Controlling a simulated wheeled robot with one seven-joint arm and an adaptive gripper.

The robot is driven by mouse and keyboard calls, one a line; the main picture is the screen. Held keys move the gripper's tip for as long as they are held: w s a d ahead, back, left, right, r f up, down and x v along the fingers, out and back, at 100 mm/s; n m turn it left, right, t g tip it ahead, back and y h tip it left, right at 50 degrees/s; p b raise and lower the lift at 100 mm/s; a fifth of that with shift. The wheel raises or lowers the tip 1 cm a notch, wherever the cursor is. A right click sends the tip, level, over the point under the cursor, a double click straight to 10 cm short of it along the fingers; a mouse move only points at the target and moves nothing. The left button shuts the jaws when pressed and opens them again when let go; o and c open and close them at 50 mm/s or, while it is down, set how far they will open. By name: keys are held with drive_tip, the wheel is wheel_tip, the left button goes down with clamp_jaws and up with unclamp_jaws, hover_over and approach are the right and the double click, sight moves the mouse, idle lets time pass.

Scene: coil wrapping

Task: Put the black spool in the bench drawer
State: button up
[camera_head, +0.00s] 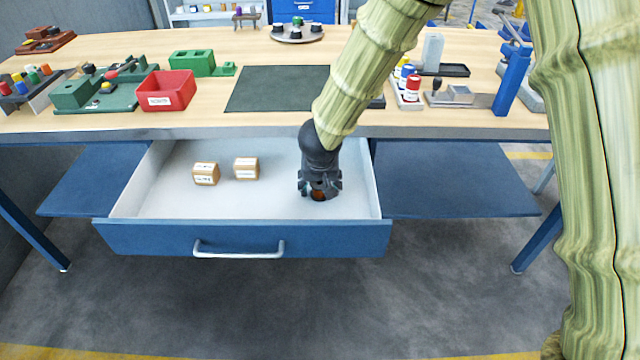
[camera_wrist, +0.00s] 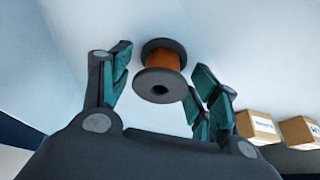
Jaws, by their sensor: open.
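The bench drawer (camera_head: 242,237) is pulled open below the bench. My gripper (camera_head: 319,190) is inside it at the right side, pointing down. In the wrist view my gripper (camera_wrist: 163,88) is open, its teal-padded fingers spread apart. A spool with black flanges and copper-coloured winding (camera_wrist: 161,70) lies between and just beyond the fingertips, against the pale drawer floor. I see no finger contact with it. In the head view only a small copper-coloured part of the spool (camera_head: 319,197) shows beneath my gripper.
Two small cardboard boxes (camera_head: 206,174) (camera_head: 246,168) lie in the drawer, left of my gripper. The drawer floor between them and the front wall is clear. The bench top (camera_head: 215,105) overhangs the drawer's back and holds a red bin (camera_head: 167,91) and a dark mat (camera_head: 278,90).

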drive_tip(key=shift+r, duration=0.3)
drive_tip(key=p+v, duration=0.3)
drive_tip(key=v, duration=0.8)
drive_tip(key=shift+s+r+p, duration=0.2)
drive_tip(key=shift+r+p, duration=0.1)
drive_tip(key=shift+p, duration=0.05)
idle(0.8)
